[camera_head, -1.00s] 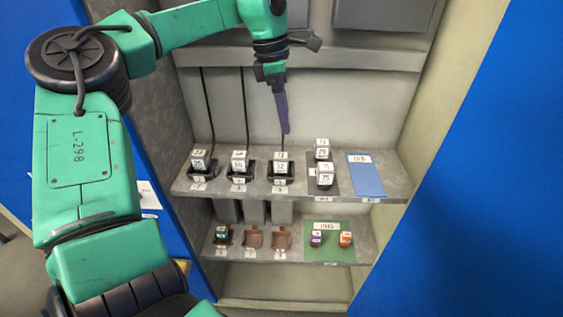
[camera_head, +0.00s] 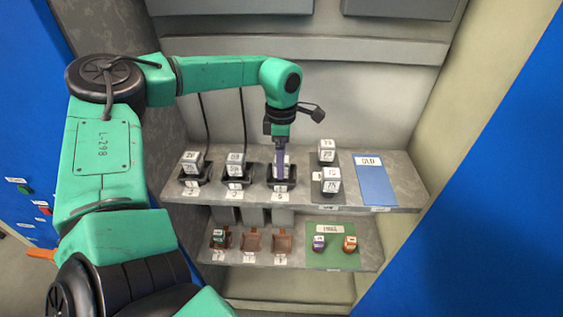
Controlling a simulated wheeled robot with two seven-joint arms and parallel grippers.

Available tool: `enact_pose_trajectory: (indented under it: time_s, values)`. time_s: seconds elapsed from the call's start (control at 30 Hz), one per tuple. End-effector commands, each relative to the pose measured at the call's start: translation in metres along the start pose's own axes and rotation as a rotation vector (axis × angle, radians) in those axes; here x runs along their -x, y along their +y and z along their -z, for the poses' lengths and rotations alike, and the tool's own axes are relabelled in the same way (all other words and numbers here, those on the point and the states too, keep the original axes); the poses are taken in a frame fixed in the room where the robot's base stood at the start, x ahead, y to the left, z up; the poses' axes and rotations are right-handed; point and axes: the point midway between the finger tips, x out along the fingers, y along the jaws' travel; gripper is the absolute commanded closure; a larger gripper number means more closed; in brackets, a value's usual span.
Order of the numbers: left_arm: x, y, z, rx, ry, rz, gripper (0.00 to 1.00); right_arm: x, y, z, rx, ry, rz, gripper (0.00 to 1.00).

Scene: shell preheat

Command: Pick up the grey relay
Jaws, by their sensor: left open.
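My left gripper (camera_head: 281,172) points down at the third black socket on the upper shelf. Its purple-grey finger overlaps the grey relay (camera_head: 291,171) in that socket in the picture. The jaws are open. I cannot tell whether they touch the relay, and part of it is hidden behind the finger. More grey relays with white labels sit in the left socket (camera_head: 192,163) and the middle socket (camera_head: 236,165). Two more stand on a dark mat to the right, one at the back (camera_head: 326,151) and one in front (camera_head: 331,181). My right gripper is not in view.
A bare blue mat (camera_head: 375,187) lies at the upper shelf's right. The lower shelf holds brown sockets, the left one with a small green piece (camera_head: 219,237). A green mat (camera_head: 334,257) bears a purple piece (camera_head: 318,243) and an orange piece (camera_head: 350,244). Cables hang behind.

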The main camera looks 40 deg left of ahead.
Motion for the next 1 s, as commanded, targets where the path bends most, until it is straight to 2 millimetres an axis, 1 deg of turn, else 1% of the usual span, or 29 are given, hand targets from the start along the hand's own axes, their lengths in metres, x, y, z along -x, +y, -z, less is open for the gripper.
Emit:
enact_pose_trajectory:
  time_s: [0.03, 0.1, 0.23, 0.27, 0.3, 0.37, 0.4, 0.47, 0.5, 0.73, 0.83, 0.93, 0.97, 1.0]
  values:
    - [-0.004, -0.001, 0.001, 0.0, 0.002, 0.003, 0.1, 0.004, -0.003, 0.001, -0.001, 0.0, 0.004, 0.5]
    - [-0.008, 0.0, 0.0, 0.0, 0.0, 0.0, 0.1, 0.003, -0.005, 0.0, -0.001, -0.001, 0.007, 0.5]
    - [-0.009, 0.0, 0.0, 0.0, 0.0, -0.001, 0.1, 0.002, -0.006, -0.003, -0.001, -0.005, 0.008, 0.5]
    - [-0.009, 0.0, 0.0, 0.0, 0.0, -0.001, 0.14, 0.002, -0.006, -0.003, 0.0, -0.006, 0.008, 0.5]
    - [-0.009, 0.0, 0.0, 0.0, 0.0, -0.001, 0.29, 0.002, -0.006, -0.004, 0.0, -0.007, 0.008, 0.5]
    - [-0.009, 0.0, 0.0, 0.0, 0.0, -0.001, 0.52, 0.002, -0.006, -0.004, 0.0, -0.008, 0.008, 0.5]
    - [-0.009, 0.0, 0.0, 0.0, 0.0, -0.001, 0.67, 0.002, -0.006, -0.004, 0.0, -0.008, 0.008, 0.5]
    - [-0.009, 0.0, 0.0, 0.0, 0.0, -0.001, 0.9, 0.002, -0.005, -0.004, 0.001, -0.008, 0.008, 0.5]
    - [-0.009, 0.0, 0.0, 0.0, 0.0, -0.001, 1.0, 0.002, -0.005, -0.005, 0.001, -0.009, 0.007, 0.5]
    - [-0.008, 0.0, 0.0, 0.0, -0.001, -0.001, 1.0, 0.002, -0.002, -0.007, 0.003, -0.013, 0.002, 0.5]
    - [-0.003, 0.001, 0.0, 0.0, -0.001, -0.003, 1.0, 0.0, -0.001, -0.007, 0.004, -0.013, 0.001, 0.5]
    - [0.009, 0.001, -0.001, 0.001, -0.003, -0.005, 1.0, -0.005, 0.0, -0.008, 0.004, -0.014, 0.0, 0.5]
    - [0.014, 0.001, -0.001, 0.001, -0.004, -0.005, 1.0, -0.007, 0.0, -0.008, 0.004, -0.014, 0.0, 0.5]
    - [0.024, 0.001, -0.001, 0.0, -0.004, -0.007, 1.0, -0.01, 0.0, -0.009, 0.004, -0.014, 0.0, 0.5]
